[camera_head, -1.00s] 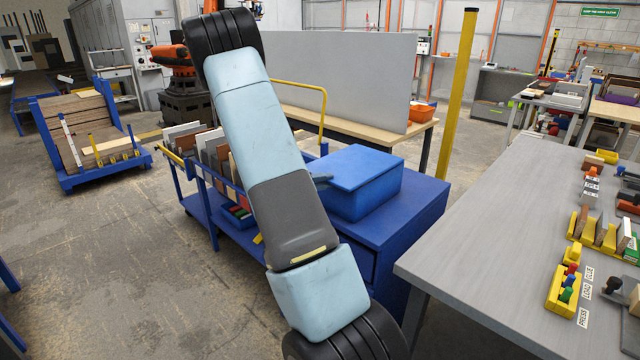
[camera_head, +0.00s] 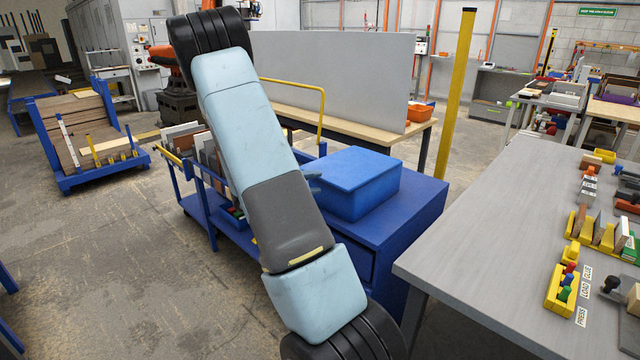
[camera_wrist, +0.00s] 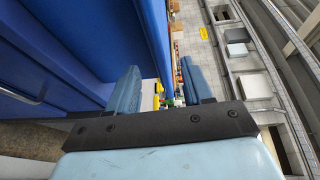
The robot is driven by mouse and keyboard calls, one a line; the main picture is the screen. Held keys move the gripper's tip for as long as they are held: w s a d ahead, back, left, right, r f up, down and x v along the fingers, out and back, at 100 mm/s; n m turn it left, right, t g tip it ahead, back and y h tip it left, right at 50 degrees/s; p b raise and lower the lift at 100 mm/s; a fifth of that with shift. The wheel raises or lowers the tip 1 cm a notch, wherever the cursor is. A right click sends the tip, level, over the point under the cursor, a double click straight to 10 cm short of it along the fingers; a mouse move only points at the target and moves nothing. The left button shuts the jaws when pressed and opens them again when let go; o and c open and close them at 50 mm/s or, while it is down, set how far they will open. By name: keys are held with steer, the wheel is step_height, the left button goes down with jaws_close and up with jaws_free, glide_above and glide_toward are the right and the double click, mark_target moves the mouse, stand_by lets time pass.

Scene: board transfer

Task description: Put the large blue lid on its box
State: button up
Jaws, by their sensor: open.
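The large blue lid (camera_head: 355,168) lies over the blue box (camera_head: 368,201) in the head view. It looks level and lined up with the box rim, though its far side is hidden. The box stands on the blue cabinet (camera_head: 408,215). A pale blue finger of my gripper shows at the lid's left corner, partly hidden by my arm; I cannot tell whether it touches. In the wrist view my gripper (camera_wrist: 160,70) has its two fingers apart, with nothing clearly held between them. Blue surfaces fill the left of that view.
A grey worktable (camera_head: 500,240) with small parts stands close on the right. A blue cart of boards (camera_head: 190,150) is left of the cabinet. A yellow post (camera_head: 456,95) and a grey panel (camera_head: 340,85) stand behind. Floor is open at left.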

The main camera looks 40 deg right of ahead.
steer(key=v, duration=1)
steer(key=shift+a, duration=0.1)
